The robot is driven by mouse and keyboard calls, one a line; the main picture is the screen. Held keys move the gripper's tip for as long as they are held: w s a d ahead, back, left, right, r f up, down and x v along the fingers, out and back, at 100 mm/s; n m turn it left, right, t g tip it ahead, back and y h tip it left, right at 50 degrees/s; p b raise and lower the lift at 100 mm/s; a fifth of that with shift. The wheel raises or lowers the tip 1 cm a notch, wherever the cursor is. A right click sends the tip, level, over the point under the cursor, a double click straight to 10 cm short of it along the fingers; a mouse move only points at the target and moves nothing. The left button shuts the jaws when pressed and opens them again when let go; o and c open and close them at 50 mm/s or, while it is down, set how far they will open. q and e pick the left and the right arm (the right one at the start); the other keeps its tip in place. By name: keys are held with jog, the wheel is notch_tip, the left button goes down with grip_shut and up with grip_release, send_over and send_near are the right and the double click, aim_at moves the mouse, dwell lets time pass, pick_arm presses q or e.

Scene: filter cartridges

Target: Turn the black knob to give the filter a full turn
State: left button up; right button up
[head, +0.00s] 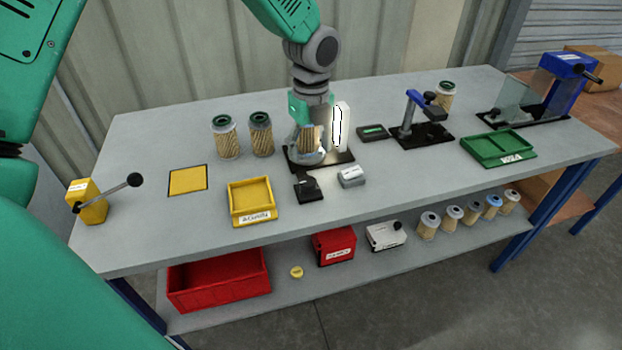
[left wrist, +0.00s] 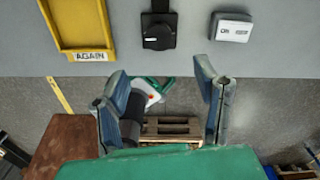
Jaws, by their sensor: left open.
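The black knob (head: 308,187) sits on a black base at the front of the bench, between the yellow tray and a small grey box. In the left wrist view the knob (left wrist: 158,37) is at the top middle, beyond the fingertips. A pleated filter (head: 311,138) stands on a black base plate (head: 338,157) behind the knob, partly hidden by my arm. My left gripper (head: 308,145) comes down from above at the filter; I cannot tell whether it touches it. My right gripper is out of view.
A lit white panel (head: 341,126) stands right of the filter. The yellow tray (head: 249,217) is left of the knob and the grey box (head: 352,176) right. Two loose filters (head: 226,140) stand behind. A black-knobbed lever (head: 134,180) rises at the bench's left. The front edge is clear.

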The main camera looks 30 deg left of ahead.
aim_at(309, 181)
pick_arm(q)
jog(key=f, duration=1)
jog(key=shift+w+a+f, duration=0.1)
jog(key=shift+a+f, duration=0.1)
jog(key=shift+a, duration=0.2)
jog(key=shift+d, duration=0.2)
jog(key=shift+c, duration=0.4)
jog(key=shift+r, duration=0.1)
jog(key=c, duration=1.1)
jog(key=shift+o, duration=0.2)
